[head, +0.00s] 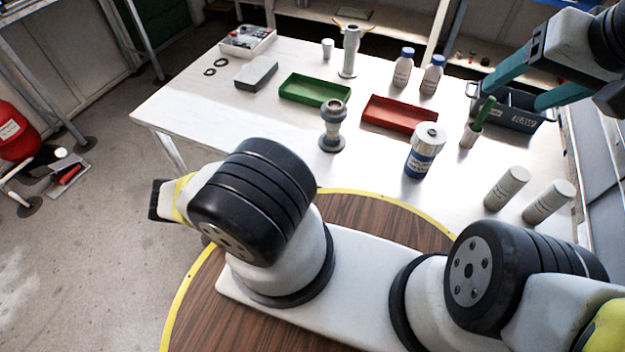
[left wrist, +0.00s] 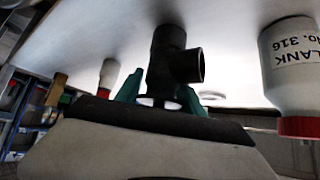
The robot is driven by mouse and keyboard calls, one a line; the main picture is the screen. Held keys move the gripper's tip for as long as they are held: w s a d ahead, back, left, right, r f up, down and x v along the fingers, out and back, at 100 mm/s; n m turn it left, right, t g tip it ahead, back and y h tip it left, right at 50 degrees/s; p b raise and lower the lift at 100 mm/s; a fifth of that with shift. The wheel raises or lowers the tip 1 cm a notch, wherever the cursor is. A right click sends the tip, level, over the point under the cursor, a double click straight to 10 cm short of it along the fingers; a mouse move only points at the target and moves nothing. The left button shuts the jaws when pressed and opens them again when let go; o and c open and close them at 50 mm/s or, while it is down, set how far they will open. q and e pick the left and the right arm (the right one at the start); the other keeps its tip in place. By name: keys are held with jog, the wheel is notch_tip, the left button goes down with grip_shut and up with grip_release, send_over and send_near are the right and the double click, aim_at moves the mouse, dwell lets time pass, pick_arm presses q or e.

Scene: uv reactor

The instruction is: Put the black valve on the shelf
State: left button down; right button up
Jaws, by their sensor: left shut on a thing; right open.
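The black valve (left wrist: 164,62) shows in the left wrist view, with a side port facing right. My left gripper (left wrist: 158,100) is shut on it, with teal fingers on either side. This view looks inverted, with a white surface along its top; I cannot tell whether the valve touches that surface. Neither the black valve nor the left gripper shows in the head view. My right gripper (head: 511,96) is open and empty, its teal fingers apart over the dark crate (head: 535,126). A shelf unit with blue uprights (left wrist: 52,92) stands at the left of the left wrist view.
The white table (head: 230,110) holds a green tray (head: 315,90), a red tray (head: 400,114), a grey fitting (head: 333,125), a blue-labelled jar (head: 424,152) and several bottles. A red-capped bottle (left wrist: 292,65) is right of the valve in the left wrist view.

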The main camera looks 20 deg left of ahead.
pick_arm(q)
jog(key=shift+f, duration=0.25)
jog(key=c, duration=0.7)
grip_release()
jog(key=shift+f, duration=0.1)
jog(key=v, duration=1.2)
